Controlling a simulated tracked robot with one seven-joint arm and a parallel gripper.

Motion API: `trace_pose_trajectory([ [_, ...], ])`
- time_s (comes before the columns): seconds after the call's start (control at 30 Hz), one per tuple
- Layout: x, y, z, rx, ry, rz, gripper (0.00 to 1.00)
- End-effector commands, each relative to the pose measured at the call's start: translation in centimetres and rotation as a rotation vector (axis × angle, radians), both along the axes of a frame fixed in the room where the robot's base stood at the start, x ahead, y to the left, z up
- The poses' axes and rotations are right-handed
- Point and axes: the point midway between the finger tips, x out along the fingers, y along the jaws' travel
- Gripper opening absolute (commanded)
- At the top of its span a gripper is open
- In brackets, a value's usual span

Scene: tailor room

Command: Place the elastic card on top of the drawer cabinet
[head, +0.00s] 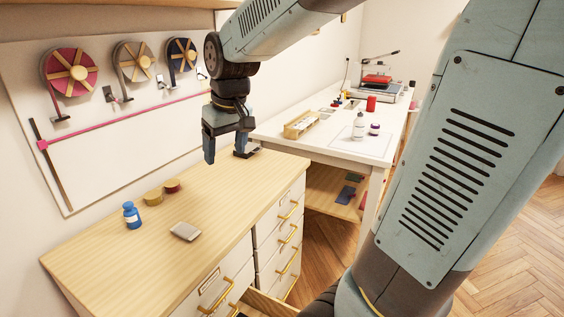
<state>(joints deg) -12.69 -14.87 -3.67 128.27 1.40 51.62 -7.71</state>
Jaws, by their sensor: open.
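The drawer cabinet (240,203) has a pale wooden top and white drawer fronts with brass handles. A small flat whitish card (185,231) lies on its top near the front edge; it looks like the elastic card, but its details are too small to be sure. My gripper (225,150) is open, pointing down above the back right part of the cabinet top, well apart from the card. Nothing shows between its fingers.
A drawer (268,304) is pulled out at the bottom. A small dark item (249,150) lies near the far edge. A white worktable (315,147) with tools stands behind.

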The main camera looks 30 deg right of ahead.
Motion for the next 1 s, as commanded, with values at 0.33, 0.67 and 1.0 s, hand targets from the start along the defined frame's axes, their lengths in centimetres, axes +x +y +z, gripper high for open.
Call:
trace_pose_trajectory([
  [0.33,-8.3,-4.4,2.3,0.023,-0.122,-0.147,0.75],
  [0.67,-14.3,-6.3,2.1,0.028,-0.212,-0.259,0.75],
  [1.0,-15.3,-6.3,1.8,0.027,-0.227,-0.280,0.75],
])
